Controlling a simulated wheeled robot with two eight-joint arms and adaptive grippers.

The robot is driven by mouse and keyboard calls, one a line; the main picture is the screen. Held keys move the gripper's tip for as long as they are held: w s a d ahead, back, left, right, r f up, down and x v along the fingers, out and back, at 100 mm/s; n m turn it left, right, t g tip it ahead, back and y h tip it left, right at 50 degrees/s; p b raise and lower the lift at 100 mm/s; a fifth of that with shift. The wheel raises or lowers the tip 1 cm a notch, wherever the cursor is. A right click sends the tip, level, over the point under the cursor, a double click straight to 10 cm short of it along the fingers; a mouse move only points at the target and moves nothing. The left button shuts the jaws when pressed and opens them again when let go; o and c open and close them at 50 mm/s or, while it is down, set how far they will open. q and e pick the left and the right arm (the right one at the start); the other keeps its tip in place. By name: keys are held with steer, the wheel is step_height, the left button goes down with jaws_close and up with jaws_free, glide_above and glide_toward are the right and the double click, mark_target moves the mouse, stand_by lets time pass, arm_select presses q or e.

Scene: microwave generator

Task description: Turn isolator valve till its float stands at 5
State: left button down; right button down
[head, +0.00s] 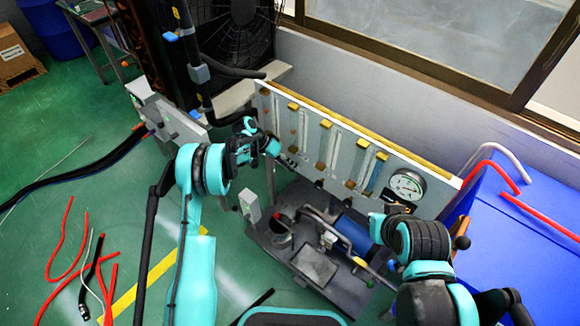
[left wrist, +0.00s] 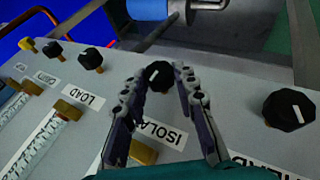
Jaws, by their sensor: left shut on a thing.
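The flowmeter panel (head: 340,160) carries several upright tubes with brass end blocks, each with a black knob below. In the left wrist view the isolator valve knob (left wrist: 158,76) is black with a pale pointer mark, above an upside-down ISOLATOR label (left wrist: 166,133). My left gripper (left wrist: 160,70) has its two fingers closed on either side of this knob. In the head view the left gripper (head: 284,158) is at the panel's lower left part. The isolator tube's float and scale cannot be read in either view. My right arm shows at lower right; its fingers cannot be made out.
Close by are the load knob (left wrist: 90,58), the cavity knob (left wrist: 52,49) and another black knob (left wrist: 290,110). A round gauge (head: 407,185) sits at the panel's right end. A grey unit with pipes (head: 315,265) stands in front; a blue table (head: 520,240) is at right.

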stand_by(0.4)
arm_select(q)
steer(key=c, duration=1.2)
jaws_free()
steer(key=v, duration=0.7)
steer(key=shift+a+r, duration=0.15)
steer(key=shift+a, duration=0.05)
